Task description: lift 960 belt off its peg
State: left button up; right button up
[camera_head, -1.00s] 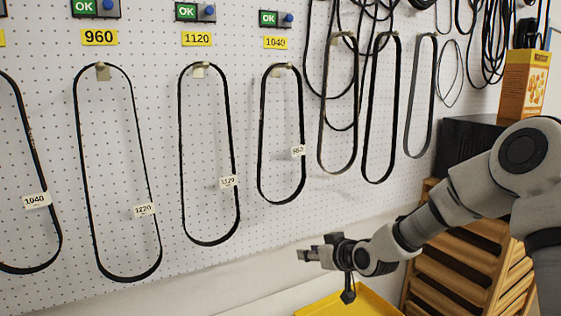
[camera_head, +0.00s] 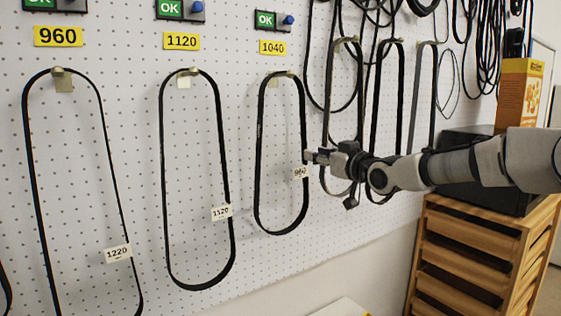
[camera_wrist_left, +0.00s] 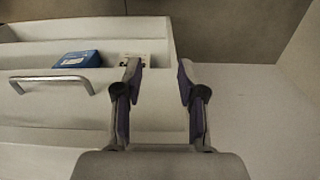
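The belt tagged 960 (camera_head: 259,150) is a black loop hanging from a peg (camera_head: 283,74) under the yellow 1040 sign (camera_head: 272,47). Its white 960 tag (camera_head: 300,172) is on its right strand. My right gripper (camera_head: 309,157) is at that right strand, just above the tag. Its fingertips overlap the strand in the picture; I cannot tell whether they touch or grip it. My left gripper (camera_wrist_left: 158,78) is open and empty in the left wrist view, and is not in the head view.
Belts tagged 1120 (camera_head: 229,170) and 1220 (camera_head: 30,150) hang to the left, and several more belts hang to the right, behind my right gripper. A wooden slatted crate (camera_head: 465,250) stands at lower right. The left wrist view shows a white drawer unit with a metal handle (camera_wrist_left: 52,79).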

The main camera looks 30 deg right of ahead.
aim_at(303, 153)
jog(key=w+p, duration=0.1)
jog(key=w, duration=0.1)
jog(key=w+p, duration=0.1)
jog(key=w, duration=0.1)
jog(key=w+p, duration=0.1)
jog(key=w, duration=0.1)
jog(key=shift+w+a+f+p, duration=0.2)
jog(key=shift+a+f+p, duration=0.1)
jog(key=shift+f, duration=0.1)
jog(key=shift+w+f, duration=0.1)
jog(key=shift+s, duration=0.25)
jog(key=shift+s+r, duration=0.4)
jog(key=shift+s, duration=0.1)
grip_shut()
jog(key=shift+w+f, duration=0.15)
jog(key=shift+w, duration=0.1)
jog(key=shift+a, duration=0.1)
